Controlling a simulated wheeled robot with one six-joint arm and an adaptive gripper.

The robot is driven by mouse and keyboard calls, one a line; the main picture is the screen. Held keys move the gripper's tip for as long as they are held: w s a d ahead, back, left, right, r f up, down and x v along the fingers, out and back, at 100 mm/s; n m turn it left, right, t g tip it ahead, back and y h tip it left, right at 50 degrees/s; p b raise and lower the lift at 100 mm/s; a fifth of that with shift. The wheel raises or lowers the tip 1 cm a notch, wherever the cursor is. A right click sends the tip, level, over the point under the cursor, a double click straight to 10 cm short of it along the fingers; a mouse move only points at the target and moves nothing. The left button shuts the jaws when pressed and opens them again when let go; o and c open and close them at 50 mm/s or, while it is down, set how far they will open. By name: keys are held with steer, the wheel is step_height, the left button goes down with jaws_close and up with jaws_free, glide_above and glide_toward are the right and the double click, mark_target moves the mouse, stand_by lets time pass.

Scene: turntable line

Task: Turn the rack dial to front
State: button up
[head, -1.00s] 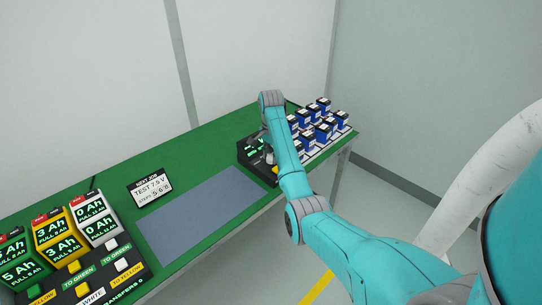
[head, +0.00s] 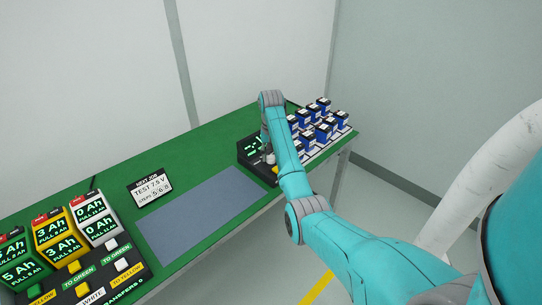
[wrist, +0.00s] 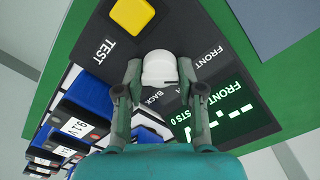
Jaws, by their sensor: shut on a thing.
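The rack dial is a white rounded knob (wrist: 160,70) on the dark panel of a test box (head: 249,158). In the wrist view my gripper (wrist: 159,82) is shut on the knob, one finger on each side. The printed label FRONT is right of the knob and BACK is just below it, partly hidden. I cannot make out a pointer on the knob. The box's green-lit display (wrist: 222,112) reads FRONT, with dashes and TESTS 0. In the head view my wrist and arm hide part of the box.
A yellow TEST button (wrist: 132,15) is beside the dial. A rack of blue-and-white batteries (head: 318,125) stands right of the box. A grey mat (head: 200,210), a job card (head: 150,188) and a panel of charge displays and buttons (head: 90,265) lie leftward on the green table.

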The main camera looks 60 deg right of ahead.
steer(key=shift+n, duration=0.4)
steer(key=o, duration=0.9)
